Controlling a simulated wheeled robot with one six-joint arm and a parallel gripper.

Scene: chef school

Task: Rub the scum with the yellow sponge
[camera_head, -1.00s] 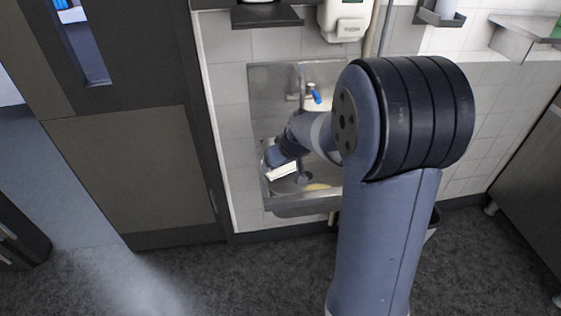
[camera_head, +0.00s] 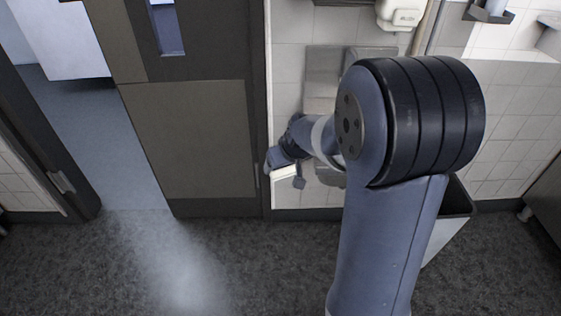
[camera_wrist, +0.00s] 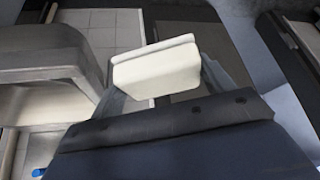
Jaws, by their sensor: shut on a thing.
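My gripper (camera_head: 287,165) is shut on a pale cream block (camera_head: 284,173), which looks like a sponge but more white than yellow. The block (camera_wrist: 155,66) also shows in the wrist view, clear of the metal sink. The sink (camera_head: 329,173) is mostly behind my arm in the head view, and my gripper is to its left, in front of the wall and door edge. In the wrist view the sink (camera_wrist: 45,85) is at the left, seen from outside. The scum is not visible now; the basin's inside is hidden.
A dark door (camera_head: 190,140) stands left of the sink wall, with an open doorway (camera_head: 90,130) further left. A bin (camera_head: 452,220) stands right of my arm. A dispenser (camera_head: 401,14) hangs above. The dark floor in front is clear.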

